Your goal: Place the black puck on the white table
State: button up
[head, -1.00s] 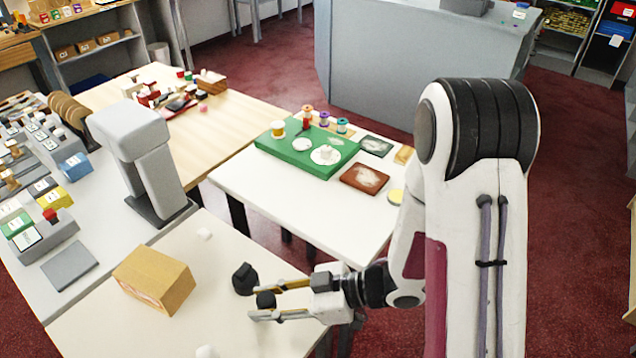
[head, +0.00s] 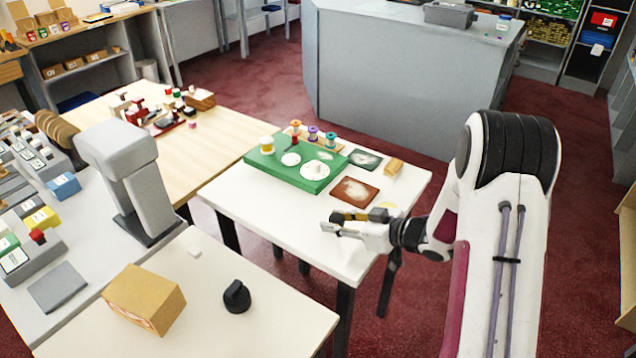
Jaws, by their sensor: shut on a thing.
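The white table (head: 265,212) stands in the middle of the head view. My gripper (head: 333,223) is over its front right part, with its fingers pointing left. It is shut on the black puck (head: 336,217), a small dark shape at the fingertips, mostly hidden by the fingers. The puck looks held above the tabletop; the exact gap is hard to tell.
A green board (head: 262,165) with white discs, several thread spools (head: 313,134), a brown tray (head: 354,192) and a dark tray (head: 365,159) occupy the white table. Its front left is clear. A black knob-like object (head: 237,297) and cardboard box (head: 145,298) stand on the nearer table.

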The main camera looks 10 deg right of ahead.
jog(key=w+d+m+t+h, duration=0.1)
jog(key=w+d, duration=0.1)
jog(key=d, duration=0.2)
jog(key=w+d+r+m+h, duration=0.1)
jog(key=w+d, duration=0.2)
jog(key=d, duration=0.1)
jog(key=w+d+r+m+t+h, duration=0.1)
jog(key=w+d, duration=0.2)
jog(key=d, duration=0.1)
jog(key=shift+w+r+m+t+h, duration=0.1)
jog(key=shift+r+m+t+h, duration=0.2)
jog(key=shift+m, duration=0.1)
jog(key=w+d+r+m+h, duration=0.1)
jog(key=w+d+m+h, duration=0.1)
jog(key=d, duration=0.3)
jog(key=w+d+r+m+t+h, duration=0.1)
jog(key=w+d+r+m+h, duration=0.1)
jog(key=d, duration=0.4)
jog(key=shift+w+r+m+h, duration=0.25)
jog(key=shift+w+m+h, duration=0.05)
jog(key=shift+w+h, duration=0.45)
jog(key=shift+d, duration=0.1)
jog(key=shift+f, duration=0.1)
send_over(401, 194)
jog(key=shift+w+f, duration=0.15)
jog(key=shift+f, duration=2.85)
jog(key=shift+f, duration=1.9)
